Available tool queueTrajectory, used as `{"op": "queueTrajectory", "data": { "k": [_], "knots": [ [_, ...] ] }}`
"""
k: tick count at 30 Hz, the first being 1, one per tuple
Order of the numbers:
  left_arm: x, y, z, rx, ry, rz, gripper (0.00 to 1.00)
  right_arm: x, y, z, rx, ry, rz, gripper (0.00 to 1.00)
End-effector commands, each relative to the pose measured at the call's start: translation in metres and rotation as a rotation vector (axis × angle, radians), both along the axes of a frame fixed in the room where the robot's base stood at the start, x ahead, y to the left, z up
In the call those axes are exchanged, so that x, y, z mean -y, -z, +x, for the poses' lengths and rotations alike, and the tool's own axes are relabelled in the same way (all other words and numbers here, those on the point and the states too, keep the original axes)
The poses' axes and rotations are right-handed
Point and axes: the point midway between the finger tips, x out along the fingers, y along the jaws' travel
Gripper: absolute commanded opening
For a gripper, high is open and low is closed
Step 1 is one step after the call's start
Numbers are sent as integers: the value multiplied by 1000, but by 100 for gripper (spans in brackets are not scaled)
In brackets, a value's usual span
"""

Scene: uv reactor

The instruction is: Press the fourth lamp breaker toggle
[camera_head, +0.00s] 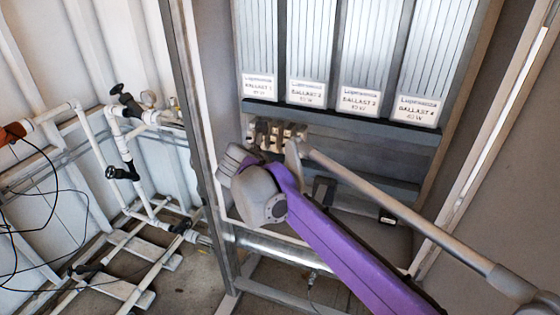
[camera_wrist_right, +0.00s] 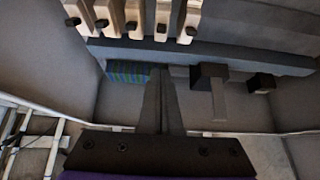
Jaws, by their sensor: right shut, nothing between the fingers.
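The row of breakers (camera_head: 277,134) sits on a rail under the ballast panels in the head view, partly covered by my right arm. In the right wrist view, several pale breakers with small black toggles line the top edge. The fourth breaker from the left (camera_wrist_right: 164,14) has its toggle (camera_wrist_right: 160,30) near the picture's middle. My right gripper (camera_wrist_right: 161,72) is shut and empty. Its fingertips show below that toggle in the picture, with a visible gap. In the head view my right wrist is near the breakers, but its fingertips cannot be made out. My left gripper is out of view.
Ballast panels (camera_head: 375,45) stand above the breakers. A grey ledge (camera_wrist_right: 225,53) runs below the breakers, with black-topped blocks (camera_wrist_right: 211,75) right of my fingers. A blue-green striped piece (camera_wrist_right: 127,72) is at left. White pipes with valves (camera_head: 122,150) fill the left side.

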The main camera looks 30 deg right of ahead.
Motion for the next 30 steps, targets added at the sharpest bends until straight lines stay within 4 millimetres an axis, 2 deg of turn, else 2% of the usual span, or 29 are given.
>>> {"op": "queueTrajectory", "data": {
  "k": [1, 3, 12, 30],
  "knots": [
    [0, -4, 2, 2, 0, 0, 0, -8, -14, -6, 1, -3, 0, 0],
    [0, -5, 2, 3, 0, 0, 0, -16, -27, -13, 1, -4, 0, 0],
    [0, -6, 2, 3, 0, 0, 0, -39, -61, -33, 1, 0, 1, 0],
    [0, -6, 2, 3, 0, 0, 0, -42, -66, -36, 1, 1, 1, 0]
  ]
}}
